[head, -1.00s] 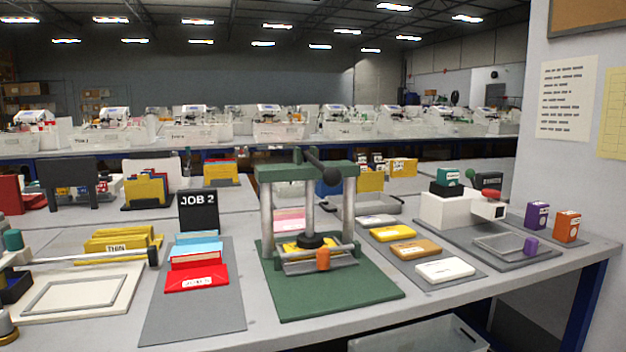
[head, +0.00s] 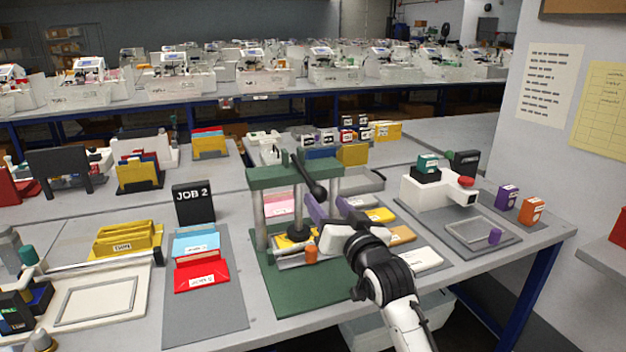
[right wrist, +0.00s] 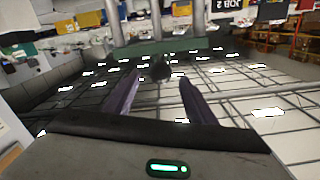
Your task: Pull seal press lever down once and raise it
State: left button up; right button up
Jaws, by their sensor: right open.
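The seal press (head: 264,175) is a green frame with silver columns on a green base at the middle of the table. Its dark lever slopes toward me and ends in a black ball knob (head: 318,190), level with the upper part of the frame. My right gripper (head: 326,203) is open, its purple fingers close to the knob at the right front of the press. In the right wrist view, the knob (right wrist: 161,70) appears between the fingers and just beyond their tips, ungripped. A yellow item (head: 284,242) lies on the press bed under the round dark ram. My left gripper is out of view.
A grey mat with a red JOB folder (head: 202,276) and a JOB 2 sign (head: 193,203) is left of the press. Yellow, tan and white blocks lie to the right, partly behind my arm. A white device with a red knob (head: 466,182) stands further right.

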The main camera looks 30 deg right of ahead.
aim_at(313, 187)
jog(key=x, duration=0.9)
jog(key=shift+w+f, duration=0.1)
jog(key=shift+a, duration=0.1)
grip_shut()
